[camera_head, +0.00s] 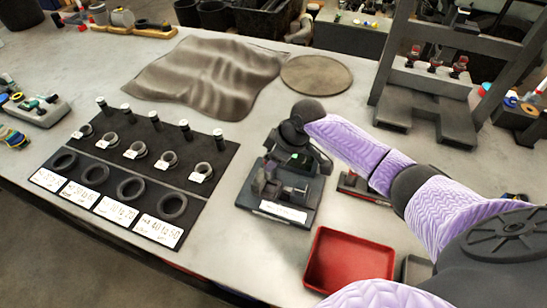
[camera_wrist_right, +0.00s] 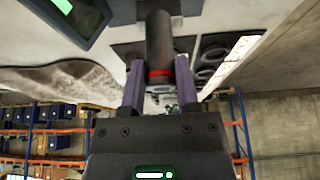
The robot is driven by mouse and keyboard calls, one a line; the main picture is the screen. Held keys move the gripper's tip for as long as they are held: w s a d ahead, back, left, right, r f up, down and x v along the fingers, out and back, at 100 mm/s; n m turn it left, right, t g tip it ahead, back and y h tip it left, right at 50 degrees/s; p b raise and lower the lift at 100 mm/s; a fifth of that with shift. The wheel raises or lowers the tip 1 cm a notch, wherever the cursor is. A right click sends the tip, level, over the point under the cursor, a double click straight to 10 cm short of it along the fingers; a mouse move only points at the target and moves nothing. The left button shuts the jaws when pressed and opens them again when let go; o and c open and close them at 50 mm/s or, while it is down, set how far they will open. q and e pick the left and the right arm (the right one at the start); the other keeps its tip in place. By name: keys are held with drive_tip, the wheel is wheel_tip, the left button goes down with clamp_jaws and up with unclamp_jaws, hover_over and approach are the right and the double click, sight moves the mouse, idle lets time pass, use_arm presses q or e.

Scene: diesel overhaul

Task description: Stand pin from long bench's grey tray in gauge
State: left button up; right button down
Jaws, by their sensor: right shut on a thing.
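My right gripper (camera_wrist_right: 160,85) is shut on the pin (camera_wrist_right: 158,45), a dark cylinder with a red band, which sits between both fingers in the right wrist view. In the head view my right gripper (camera_head: 268,186) is over the gauge (camera_head: 283,211), a dark stand with a white label on its front edge. The hand covers part of the gauge, and the pin cannot be made out there. I cannot tell whether the pin touches the gauge. The grey tray (camera_head: 415,271) is at the lower right, mostly hidden by my arm. My left gripper is not in view.
A red tray (camera_head: 345,232) lies just right of the gauge. A black board (camera_head: 112,205) with several rings, pins and labels is to the left. A crumpled cloth (camera_head: 210,75) and a round disc (camera_head: 316,75) lie behind. A grey press frame (camera_head: 440,95) stands at the back right.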

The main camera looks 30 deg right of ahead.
drive_tip(key=shift+f, duration=0.3)
drive_tip(key=shift+r, duration=0.15)
use_arm(q)
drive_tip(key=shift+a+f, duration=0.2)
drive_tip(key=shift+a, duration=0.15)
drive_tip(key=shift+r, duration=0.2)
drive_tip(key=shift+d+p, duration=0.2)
drive_tip(key=shift+p, duration=0.15)
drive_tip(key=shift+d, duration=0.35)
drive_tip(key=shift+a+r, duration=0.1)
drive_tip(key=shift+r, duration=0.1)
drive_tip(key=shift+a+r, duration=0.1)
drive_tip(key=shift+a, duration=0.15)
